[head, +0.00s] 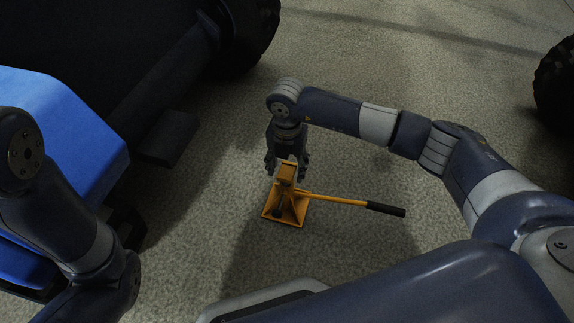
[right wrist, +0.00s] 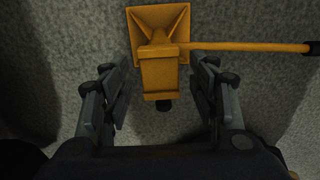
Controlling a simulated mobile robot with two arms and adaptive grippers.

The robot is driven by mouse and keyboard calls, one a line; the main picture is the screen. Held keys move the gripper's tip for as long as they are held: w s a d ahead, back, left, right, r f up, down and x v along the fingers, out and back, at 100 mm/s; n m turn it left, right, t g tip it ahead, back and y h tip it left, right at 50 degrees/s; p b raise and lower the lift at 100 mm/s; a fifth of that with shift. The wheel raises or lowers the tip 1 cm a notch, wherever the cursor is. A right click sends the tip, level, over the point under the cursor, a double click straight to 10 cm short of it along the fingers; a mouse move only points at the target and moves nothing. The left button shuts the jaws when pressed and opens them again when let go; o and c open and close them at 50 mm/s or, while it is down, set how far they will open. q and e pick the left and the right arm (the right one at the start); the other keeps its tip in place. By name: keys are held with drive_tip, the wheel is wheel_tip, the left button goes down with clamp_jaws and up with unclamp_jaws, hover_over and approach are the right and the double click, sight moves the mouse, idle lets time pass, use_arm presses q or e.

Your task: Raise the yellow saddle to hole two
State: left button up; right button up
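The yellow jack stand (head: 290,212) stands upright on the floor on its flared base. Its saddle (head: 286,172) is at the top, and a yellow lever with a black grip (head: 385,209) sticks out to the right. The holes in the post cannot be made out. My left arm shows at the left, but its gripper is out of view.
A blue and black vehicle (head: 75,140) with a large tyre (head: 250,35) fills the left side. Another tyre (head: 556,80) stands at the far right. The grey floor (head: 430,90) around the stand is clear.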

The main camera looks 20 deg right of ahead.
drive_tip(key=shift+r, duration=0.1)
wheel_tip(320, 180, up, 12)
idle(0.5)
idle(0.5)
